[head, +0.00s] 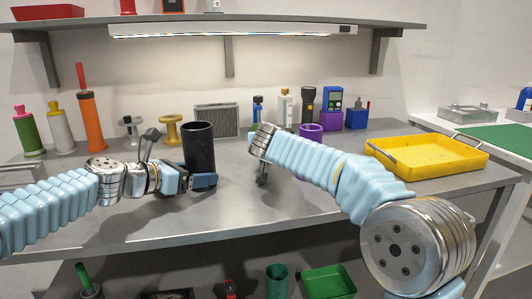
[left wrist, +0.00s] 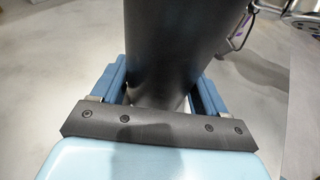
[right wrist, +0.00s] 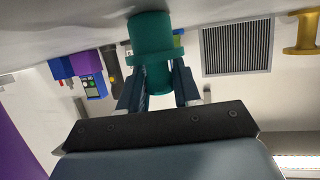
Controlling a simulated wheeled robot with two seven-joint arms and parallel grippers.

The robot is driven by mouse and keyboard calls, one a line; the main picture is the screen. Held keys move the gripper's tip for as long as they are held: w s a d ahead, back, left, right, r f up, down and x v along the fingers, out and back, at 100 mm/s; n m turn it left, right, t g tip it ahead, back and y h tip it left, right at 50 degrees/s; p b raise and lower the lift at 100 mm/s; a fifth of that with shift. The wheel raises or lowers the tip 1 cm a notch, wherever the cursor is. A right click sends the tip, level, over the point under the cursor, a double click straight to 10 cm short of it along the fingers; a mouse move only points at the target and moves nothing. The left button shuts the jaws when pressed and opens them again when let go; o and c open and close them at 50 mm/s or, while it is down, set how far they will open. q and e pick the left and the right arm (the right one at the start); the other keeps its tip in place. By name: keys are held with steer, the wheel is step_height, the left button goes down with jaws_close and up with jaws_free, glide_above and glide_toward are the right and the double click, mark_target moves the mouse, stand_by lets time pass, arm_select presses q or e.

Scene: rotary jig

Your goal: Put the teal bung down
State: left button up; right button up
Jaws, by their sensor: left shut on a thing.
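The teal bung (right wrist: 150,50) is between the fingers of my right gripper (right wrist: 158,88) in the right wrist view, with both fingers against its narrow part. That view is upside down, with the bench top along its upper edge. I cannot tell whether the bung touches the bench. In the head view the bung is hidden, and my right gripper (head: 262,174) shows only as a small dark part below the wrist. My left gripper (head: 203,181) is shut on a black cylinder (head: 199,147), which stands upright; it also fills the left wrist view (left wrist: 170,50).
A yellow tray (head: 430,155) stands at the bench's right. A purple cup (head: 311,136), torch (head: 307,104) and blue meter (head: 332,98) stand behind my right arm. Yellow (head: 172,130) and grey (head: 130,128) spools stand at back left. The bench front is clear.

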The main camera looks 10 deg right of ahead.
jaws_close()
steer(key=shift+r, duration=0.15)
step_height(320, 180, up, 10)
steer(key=shift+f, duration=0.15)
